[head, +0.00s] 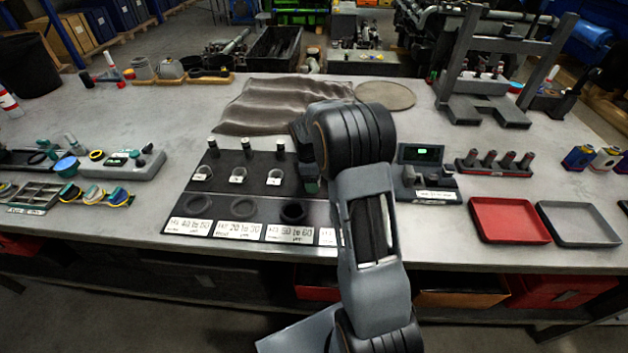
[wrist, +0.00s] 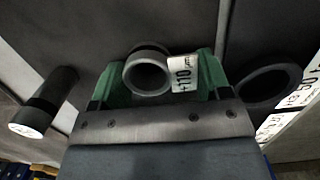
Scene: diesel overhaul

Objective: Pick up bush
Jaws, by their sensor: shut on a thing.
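My gripper (wrist: 160,82) is shut on a grey ring-shaped bush (wrist: 148,72), with one green finger on each side of it. The bush carries a white tag reading about +110 µm. In the head view my gripper (head: 311,184) is over the right end of a dark board (head: 222,157), and my arm hides the held bush. Three other tagged bushes, the left (head: 203,174), the middle (head: 238,175) and the right (head: 274,177), sit in a row on the board. I cannot tell whether the held bush touches the board.
Dark posts with white tops (head: 247,148) stand behind the bushes; one shows beside my gripper in the wrist view (wrist: 45,103). Round recesses (head: 293,212) and range labels line the board's front. A gauge with a green display (head: 428,175) and a red tray (head: 508,220) are at right.

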